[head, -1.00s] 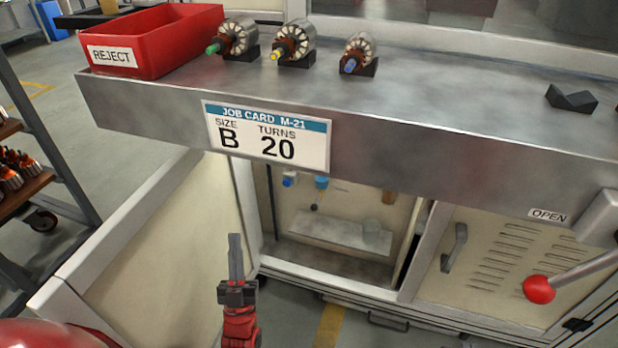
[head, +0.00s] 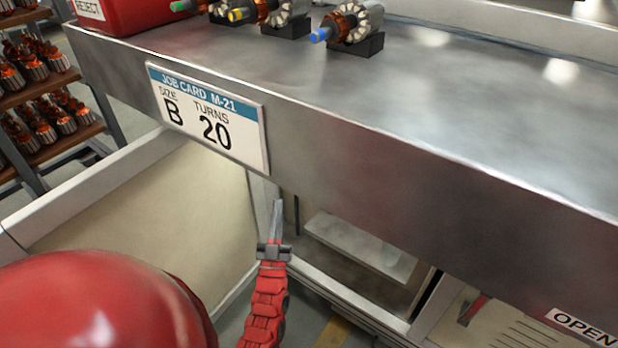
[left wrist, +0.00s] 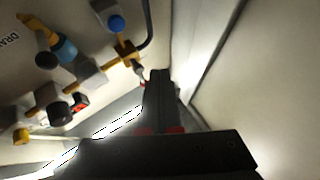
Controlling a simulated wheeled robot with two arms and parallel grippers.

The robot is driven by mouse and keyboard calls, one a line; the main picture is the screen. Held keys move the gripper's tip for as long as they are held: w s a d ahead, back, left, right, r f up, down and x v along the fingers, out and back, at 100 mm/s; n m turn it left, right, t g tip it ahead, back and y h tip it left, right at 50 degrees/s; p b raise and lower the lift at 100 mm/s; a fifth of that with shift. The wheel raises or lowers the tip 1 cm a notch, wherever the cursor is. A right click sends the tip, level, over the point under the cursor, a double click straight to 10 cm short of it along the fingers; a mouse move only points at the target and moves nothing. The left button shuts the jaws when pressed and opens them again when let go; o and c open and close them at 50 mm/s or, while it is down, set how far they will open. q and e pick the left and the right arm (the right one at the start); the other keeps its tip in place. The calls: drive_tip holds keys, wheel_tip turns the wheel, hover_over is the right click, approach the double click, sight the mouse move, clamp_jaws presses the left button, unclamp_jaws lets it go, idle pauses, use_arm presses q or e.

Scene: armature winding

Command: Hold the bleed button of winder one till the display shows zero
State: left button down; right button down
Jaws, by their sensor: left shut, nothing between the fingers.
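My left gripper (head: 278,205) is shut and empty, pointing up below the bench edge by the open bay in the head view. In the left wrist view its shut fingers (left wrist: 158,82) point toward a pneumatic panel with brass fittings. A round blue button-like part (left wrist: 116,23) is on that panel, up and left of the fingertips and apart from them. A small dark unit with a red face (left wrist: 80,102) sits further left; no reading is legible. I cannot tell which part is the bleed button. My right gripper is not seen.
A steel bench (head: 450,100) overhangs the bay, with a job card (head: 208,118) on its front. Armatures (head: 355,25) stand on top, with a red reject bin (head: 130,12) at the left. A pale panel (head: 165,220) stands left of my gripper; another bay wall (left wrist: 260,85) is at the right.

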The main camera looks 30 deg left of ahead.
use_arm(q)
drive_tip(key=shift+w, duration=0.1)
drive_tip(key=w+b, duration=0.2)
drive_tip(key=w, duration=0.6)
drive_tip(key=shift+w+d, duration=0.3)
drive_tip(key=shift+d, duration=0.05)
idle(1.7)
drive_tip(key=shift+w, duration=0.45)
drive_tip(key=shift+w+d, duration=0.1)
drive_tip(key=shift+w, duration=0.4)
idle(4.1)
